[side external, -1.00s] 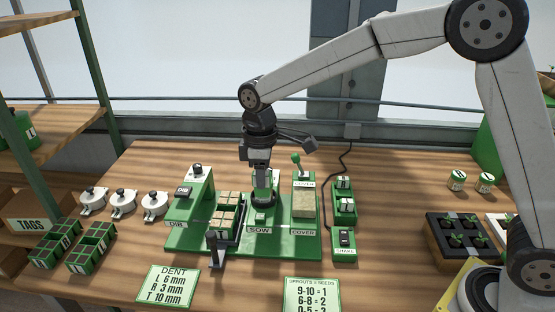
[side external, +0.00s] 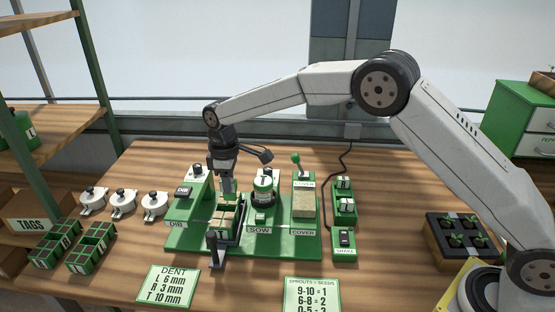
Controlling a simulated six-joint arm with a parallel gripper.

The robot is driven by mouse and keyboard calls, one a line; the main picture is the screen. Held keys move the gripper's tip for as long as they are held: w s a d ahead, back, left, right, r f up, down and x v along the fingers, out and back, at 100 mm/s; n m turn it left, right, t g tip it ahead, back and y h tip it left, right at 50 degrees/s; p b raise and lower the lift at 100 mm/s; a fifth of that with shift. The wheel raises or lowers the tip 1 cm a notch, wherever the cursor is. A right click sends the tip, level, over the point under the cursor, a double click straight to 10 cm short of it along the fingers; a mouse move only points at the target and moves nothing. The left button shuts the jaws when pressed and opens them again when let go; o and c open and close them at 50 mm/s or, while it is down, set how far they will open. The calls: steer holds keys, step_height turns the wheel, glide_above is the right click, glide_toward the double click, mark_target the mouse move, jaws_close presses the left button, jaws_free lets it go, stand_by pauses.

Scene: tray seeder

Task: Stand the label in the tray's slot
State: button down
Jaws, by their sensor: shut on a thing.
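My gripper (side external: 228,193) points down over the back part of the seed tray (side external: 212,231) on the green station board. It is shut on a small green piece (side external: 229,186), which looks like the label. The piece is mostly hidden by the fingers, and I cannot tell whether its lower edge touches the tray. The tray holds tan blocks and sits between the DIB and SOW stations. Its slot is too small or hidden to make out.
The DIB post (side external: 196,183) stands close left of my gripper.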

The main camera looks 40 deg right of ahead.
mark_target(225, 200)
steer(key=shift+w+a+f, duration=0.15)
steer(key=shift+w+f, duration=0.6)
steer(key=shift+f, duration=0.25)
steer(key=shift+w, duration=0.1)
steer(key=shift+w+a+f, duration=0.1)
steer(key=shift+w+f, duration=0.05)
steer(key=shift+f, duration=1.65)
steer(key=shift+f, duration=0.6)
steer(key=c, duration=0.5)
jaws_free()
steer(key=shift+f, duration=0.1)
step_height(225, 200, up, 14)
steer(key=shift+f, duration=0.25)
